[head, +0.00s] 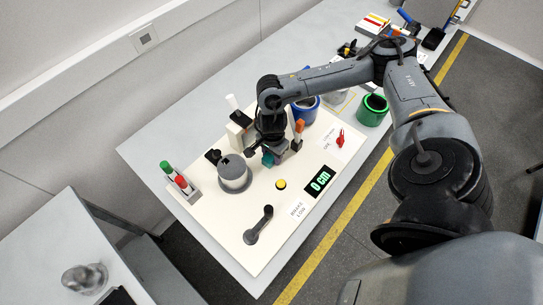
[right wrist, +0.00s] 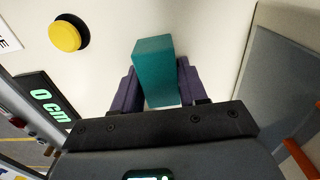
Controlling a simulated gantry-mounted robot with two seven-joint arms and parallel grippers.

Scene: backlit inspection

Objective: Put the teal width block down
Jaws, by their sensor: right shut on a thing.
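The teal width block (head: 268,158) is at the tips of my right gripper (head: 262,150), over the cream board on the table. In the right wrist view the teal block (right wrist: 153,65) stands out between the two dark purple fingers (right wrist: 157,88), which are shut on its sides. The block points away from the wrist towards the pale board surface. I cannot tell whether its far end touches the board. My left gripper is not in view.
A grey cylinder (head: 233,174) stands left of the block, and a yellow button (head: 281,184) and a "0 cm" display (head: 320,180) lie in front. A black lever (head: 258,226) is nearer. Blue (head: 306,112) and green (head: 372,111) bins stand behind to the right.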

